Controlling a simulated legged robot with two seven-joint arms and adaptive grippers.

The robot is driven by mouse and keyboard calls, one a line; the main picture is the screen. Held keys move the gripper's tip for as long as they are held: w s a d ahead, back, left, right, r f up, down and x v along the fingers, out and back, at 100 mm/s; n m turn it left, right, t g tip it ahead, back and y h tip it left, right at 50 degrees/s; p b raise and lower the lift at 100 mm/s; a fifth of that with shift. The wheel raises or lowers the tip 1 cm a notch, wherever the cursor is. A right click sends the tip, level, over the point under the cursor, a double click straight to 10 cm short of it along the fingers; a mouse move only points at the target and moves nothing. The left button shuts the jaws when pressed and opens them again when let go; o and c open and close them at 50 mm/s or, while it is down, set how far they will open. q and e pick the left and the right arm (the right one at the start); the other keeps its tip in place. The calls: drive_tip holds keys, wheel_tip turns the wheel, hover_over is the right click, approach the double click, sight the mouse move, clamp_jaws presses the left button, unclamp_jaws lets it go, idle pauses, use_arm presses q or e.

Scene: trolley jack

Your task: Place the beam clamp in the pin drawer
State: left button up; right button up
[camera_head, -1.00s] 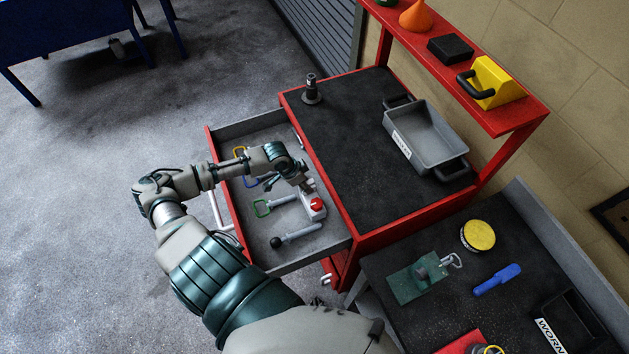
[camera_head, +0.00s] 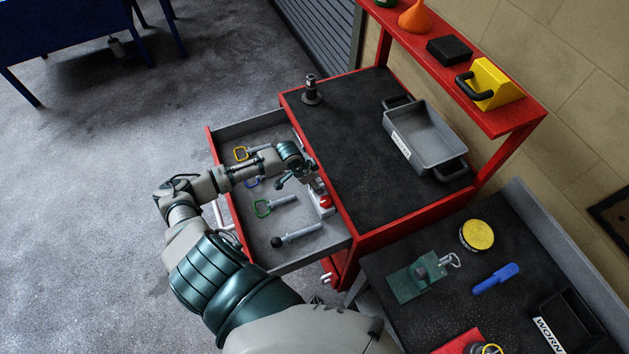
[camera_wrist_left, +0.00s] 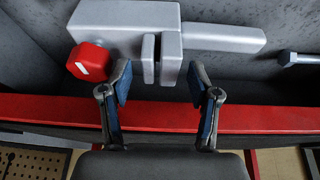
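The beam clamp, a silver-grey metal body (camera_head: 318,203) with a red knob (camera_head: 325,202), rests in the open grey-lined pin drawer (camera_head: 323,246), at its right side by the trolley body. In the left wrist view the clamp (camera_wrist_left: 130,18) shows its block, bar, jaws and red knob near the drawer wall. My left gripper (camera_wrist_left: 160,85) is open, its two blue-padded fingers apart with nothing held. The jaws of the clamp show just beyond the fingertips. In the head view the left gripper (camera_head: 296,183) is above the drawer, just behind the clamp. My right gripper is not in view.
The trolley top holds a grey tray (camera_head: 437,138) and a dark upright part (camera_head: 311,92). A bench (camera_head: 430,318) with a green plate (camera_head: 412,283) stands at lower right.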

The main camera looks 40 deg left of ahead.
use_arm(q)
drive_tip(key=shift+a, duration=0.1)
drive_tip(key=shift+a+r, duration=0.1)
drive_tip(key=shift+r, duration=0.1)
drive_tip(key=v, duration=1.1)
drive_tip(key=shift+s+r, duration=0.15)
drive_tip(key=shift+r, duration=0.15)
